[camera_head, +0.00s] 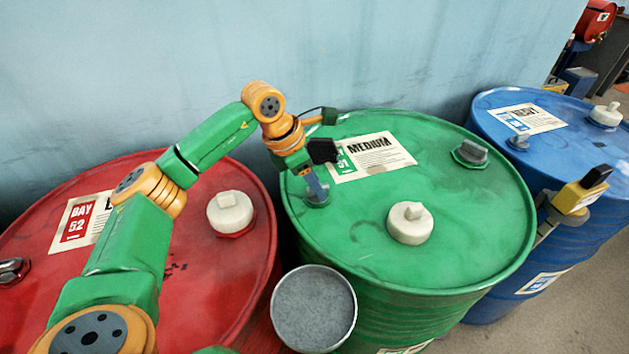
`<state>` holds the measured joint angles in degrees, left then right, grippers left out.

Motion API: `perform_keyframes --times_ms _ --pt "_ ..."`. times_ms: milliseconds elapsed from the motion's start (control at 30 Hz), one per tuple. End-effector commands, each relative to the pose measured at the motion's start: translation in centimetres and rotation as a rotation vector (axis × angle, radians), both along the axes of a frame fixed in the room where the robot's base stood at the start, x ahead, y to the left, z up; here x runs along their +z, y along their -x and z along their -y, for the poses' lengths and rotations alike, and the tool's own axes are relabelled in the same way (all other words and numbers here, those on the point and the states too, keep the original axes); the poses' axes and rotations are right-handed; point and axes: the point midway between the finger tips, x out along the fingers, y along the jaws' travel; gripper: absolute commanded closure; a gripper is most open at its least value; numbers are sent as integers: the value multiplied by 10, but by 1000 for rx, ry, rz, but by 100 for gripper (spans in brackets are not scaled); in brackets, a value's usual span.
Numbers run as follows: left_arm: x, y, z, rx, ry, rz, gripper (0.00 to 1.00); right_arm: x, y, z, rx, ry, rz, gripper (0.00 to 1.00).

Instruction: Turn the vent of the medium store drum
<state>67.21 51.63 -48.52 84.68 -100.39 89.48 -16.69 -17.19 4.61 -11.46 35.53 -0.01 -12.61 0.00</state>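The green drum labelled MEDIUM (455,240) stands in the middle, upright. A small grey round fitting (318,197), which looks like its vent, sits at the left edge of its lid. My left gripper (317,192) points down at this fitting, its fingertips at or just above it. The fingers partly hide the fitting, and I cannot tell whether they are closed on it or touching it. The lid also carries a white cap (410,224) and a dark grey plug (470,153). My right gripper is not in view.
A red drum (200,290) stands at left, under my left arm, and a blue drum (600,165) at right. A grey-filled round container (313,308) is in front, between the red and green drums. A yellow-and-black device (583,190) is at the blue drum. A wall (400,50) stands behind.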

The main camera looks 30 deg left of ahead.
Motion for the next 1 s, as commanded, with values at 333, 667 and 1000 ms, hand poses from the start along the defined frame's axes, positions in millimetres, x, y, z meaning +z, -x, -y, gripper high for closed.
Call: perform_keyframes --times_ms 333,667,1000 --pt "20 6 -7 2 -1 4 50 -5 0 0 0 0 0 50" --pt "66 20 -19 1 0 0 50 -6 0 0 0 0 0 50" --pt "65 20 -19 1 0 0 50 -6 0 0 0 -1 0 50"
